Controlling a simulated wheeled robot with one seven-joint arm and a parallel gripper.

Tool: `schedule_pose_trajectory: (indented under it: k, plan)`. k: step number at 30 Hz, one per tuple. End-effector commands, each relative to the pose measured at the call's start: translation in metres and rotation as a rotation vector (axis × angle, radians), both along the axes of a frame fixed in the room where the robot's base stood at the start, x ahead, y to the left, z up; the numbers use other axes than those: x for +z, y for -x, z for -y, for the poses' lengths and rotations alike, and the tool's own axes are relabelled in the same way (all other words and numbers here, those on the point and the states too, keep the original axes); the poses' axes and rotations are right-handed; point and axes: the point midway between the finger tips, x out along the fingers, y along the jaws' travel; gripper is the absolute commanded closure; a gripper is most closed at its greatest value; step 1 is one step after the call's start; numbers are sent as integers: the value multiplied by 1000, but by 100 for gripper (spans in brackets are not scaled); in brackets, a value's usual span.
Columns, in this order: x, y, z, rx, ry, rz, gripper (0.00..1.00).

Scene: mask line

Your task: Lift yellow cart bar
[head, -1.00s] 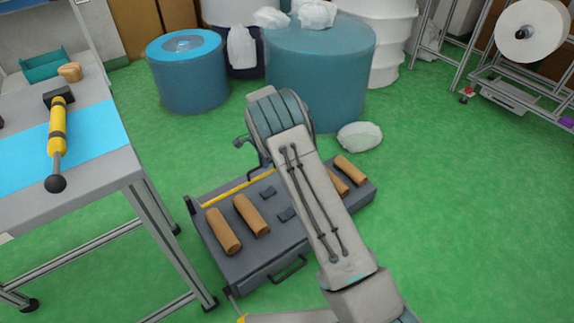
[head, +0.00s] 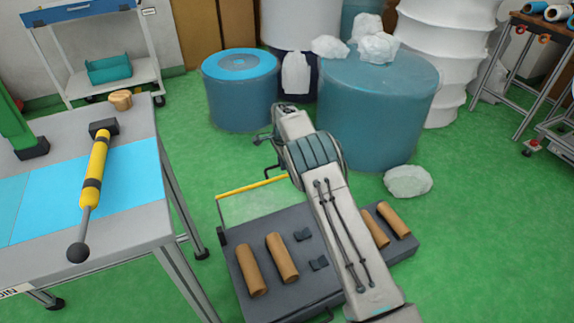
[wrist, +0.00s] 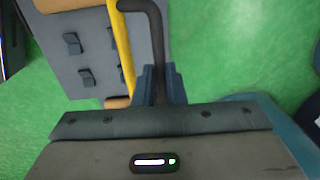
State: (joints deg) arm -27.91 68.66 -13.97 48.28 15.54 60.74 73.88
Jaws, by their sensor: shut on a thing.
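The yellow bar (head: 252,187) stands raised above the rear edge of the low grey cart (head: 216,285), with green floor showing beneath it. A dark bent rod (wrist: 157,35) meets the yellow bar near the top of the wrist view, where the bar (wrist: 122,45) runs down to its left. I cannot tell whether the rod is joined to the bar or hooked on it. My gripper (wrist: 160,78) is shut on the dark rod. In the head view my arm hides part of the cart and the bar's right end area.
Brown rolls (head: 282,258) and small dark holders lie on the cart. A workbench (head: 140,215) with a yellow-handled tool (head: 95,170) stands at left. Blue drums (head: 240,90) (head: 375,115) stand behind, with a white bag (head: 408,181) on the floor. Green floor is free at right.

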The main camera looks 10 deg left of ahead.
Motion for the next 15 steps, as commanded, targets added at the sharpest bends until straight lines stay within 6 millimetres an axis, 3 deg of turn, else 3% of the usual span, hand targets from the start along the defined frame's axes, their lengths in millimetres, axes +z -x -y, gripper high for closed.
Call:
schedule_pose_trajectory:
  k: [1,15]
  plan:
    - [-9,3,-5,4,-1,-15,100]
    - [-10,-6,-13,3,0,-19,100]
